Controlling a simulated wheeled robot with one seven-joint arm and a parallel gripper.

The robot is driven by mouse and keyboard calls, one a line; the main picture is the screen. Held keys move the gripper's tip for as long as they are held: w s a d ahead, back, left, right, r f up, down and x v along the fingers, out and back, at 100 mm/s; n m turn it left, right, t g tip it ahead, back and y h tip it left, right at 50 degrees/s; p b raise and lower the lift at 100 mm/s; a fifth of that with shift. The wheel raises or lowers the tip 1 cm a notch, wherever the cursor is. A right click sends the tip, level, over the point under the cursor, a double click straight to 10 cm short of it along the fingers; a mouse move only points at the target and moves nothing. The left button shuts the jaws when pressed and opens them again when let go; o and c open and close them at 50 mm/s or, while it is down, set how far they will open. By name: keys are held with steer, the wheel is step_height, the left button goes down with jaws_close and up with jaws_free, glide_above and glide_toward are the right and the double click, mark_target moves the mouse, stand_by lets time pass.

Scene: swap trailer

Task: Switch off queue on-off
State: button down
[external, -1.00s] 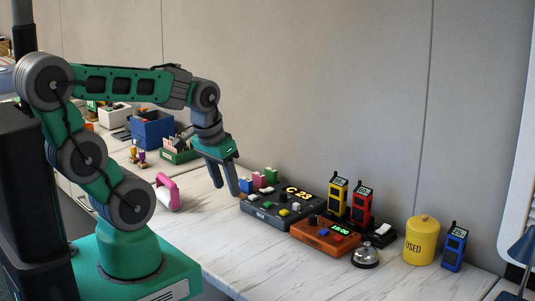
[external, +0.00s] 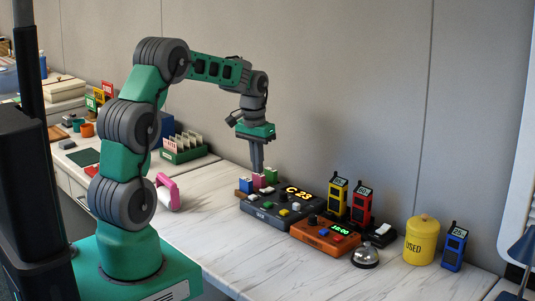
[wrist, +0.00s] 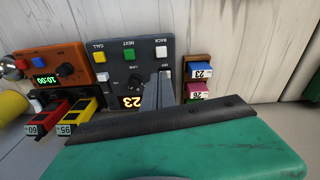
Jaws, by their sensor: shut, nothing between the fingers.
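The dark grey queue console (external: 262,218) lies on the counter, its display reading "C 23". In the wrist view the console (wrist: 115,50) shows CALL, NEXT and BACK buttons and a knob. An "OFF" label shows near its edge, beside a small light switch (wrist: 166,74). My gripper (external: 257,173) points down, shut and empty, above the back left of the console by the coloured blocks. In the wrist view my gripper's fingertips (wrist: 161,80) appear close to the switch and hide part of the console around it. I cannot tell whether they touch, or the switch's position.
A rack of coloured number blocks (external: 265,178) stands beside the console. An orange console (external: 322,234), yellow and red handsets (external: 361,205), a bell (external: 366,254) and a yellow canister (external: 421,240) stand to the right. The counter's front (external: 215,240) is clear.

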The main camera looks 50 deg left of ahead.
step_height(320, 180, up, 8)
steer(key=m+t, duration=0.1)
glide_above(266, 190)
steer(key=shift+s+f+m, duration=0.25)
steer(key=shift+s+m, duration=0.05)
steer(key=shift+m, duration=0.1)
steer(key=shift+d, duration=0.1)
steer(key=f, duration=0.7)
steer(key=w+f+p, duration=0.1)
steer(key=f, duration=0.2)
steer(key=shift+w+f, duration=0.1)
steer(key=shift+f, duration=0.1)
steer(key=shift+s+f, duration=0.25)
steer(key=shift+f, duration=0.35)
steer(key=shift+s+f, duration=0.25)
steer(key=shift+f, duration=0.3)
steer(key=shift+s+f, duration=0.1)
steer(key=shift+f, duration=0.4)
